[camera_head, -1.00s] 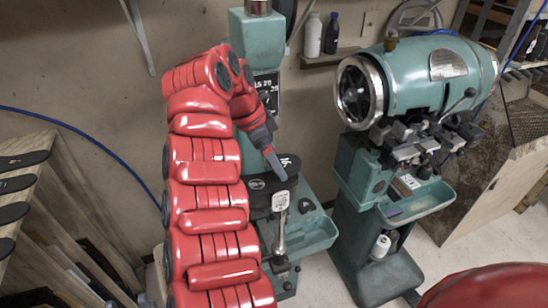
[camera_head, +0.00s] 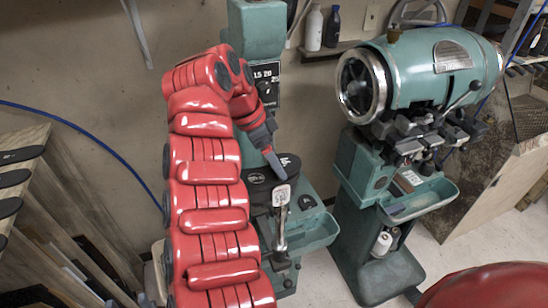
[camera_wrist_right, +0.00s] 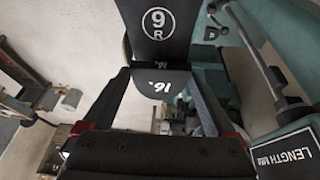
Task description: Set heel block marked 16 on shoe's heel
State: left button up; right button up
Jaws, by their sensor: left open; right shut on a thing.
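In the right wrist view, my right gripper (camera_wrist_right: 155,98) is shut on a dark heel block (camera_wrist_right: 160,84) marked 16 in white. The block sits just below the heel end of the dark shoe sole (camera_wrist_right: 158,35), which carries a circled 9 R and a small 16. The block overlaps the sole's lower edge in the picture; I cannot tell whether they touch.
The green machine's column carries a length panel (camera_wrist_right: 290,148), close on the right in the right wrist view. A metal lever (camera_head: 280,235) stands in front of the sole. A larger green machine (camera_head: 430,75) stands at right, and a wooden rack (camera_head: 75,215) at left.

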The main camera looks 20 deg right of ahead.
jog(key=shift+f+b, duration=0.4)
jog(key=shift+f, duration=0.15)
jog(key=shift+r+p, duration=0.25)
jog(key=shift+p, duration=0.05)
dwell(0.4)
jog(key=o, duration=1.1)
jog(key=shift+c, duration=0.2)
